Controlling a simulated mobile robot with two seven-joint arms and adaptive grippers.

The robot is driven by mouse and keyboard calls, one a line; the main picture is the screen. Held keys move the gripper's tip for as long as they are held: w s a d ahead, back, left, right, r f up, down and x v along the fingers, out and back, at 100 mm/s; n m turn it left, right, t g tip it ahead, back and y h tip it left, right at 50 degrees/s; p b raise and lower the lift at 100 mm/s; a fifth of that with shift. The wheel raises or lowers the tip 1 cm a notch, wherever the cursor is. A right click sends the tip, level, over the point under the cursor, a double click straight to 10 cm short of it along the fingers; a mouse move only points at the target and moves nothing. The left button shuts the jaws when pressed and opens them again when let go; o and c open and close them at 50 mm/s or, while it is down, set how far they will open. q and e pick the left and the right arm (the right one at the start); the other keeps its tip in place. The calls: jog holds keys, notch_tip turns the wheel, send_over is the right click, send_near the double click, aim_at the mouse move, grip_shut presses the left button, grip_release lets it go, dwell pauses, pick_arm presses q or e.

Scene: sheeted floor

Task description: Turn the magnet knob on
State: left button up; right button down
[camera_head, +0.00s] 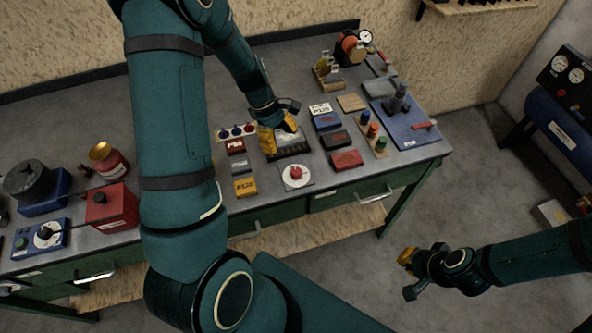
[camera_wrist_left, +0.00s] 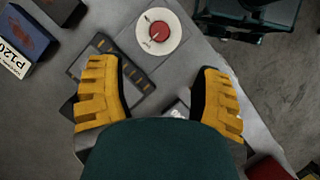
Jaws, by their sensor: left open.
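A red knob (camera_head: 295,172) sits on a round white dial on a grey plate near the bench's front edge.
Small coloured boxes flank the slotted block, including a red box (camera_head: 346,160) and a yellow one (camera_head: 245,186). A blue vise-like fixture (camera_head: 408,125) stands right. Left are a red box (camera_head: 108,207) and a blue box with a dial (camera_head: 40,240). My left arm crosses the bench.

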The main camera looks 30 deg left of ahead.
aim_at(296, 171)
pick_arm(q)
jog(key=b+x, duration=0.1)
jog(key=x, duration=1.2)
jog(key=shift+r, duration=0.1)
grip_shut()
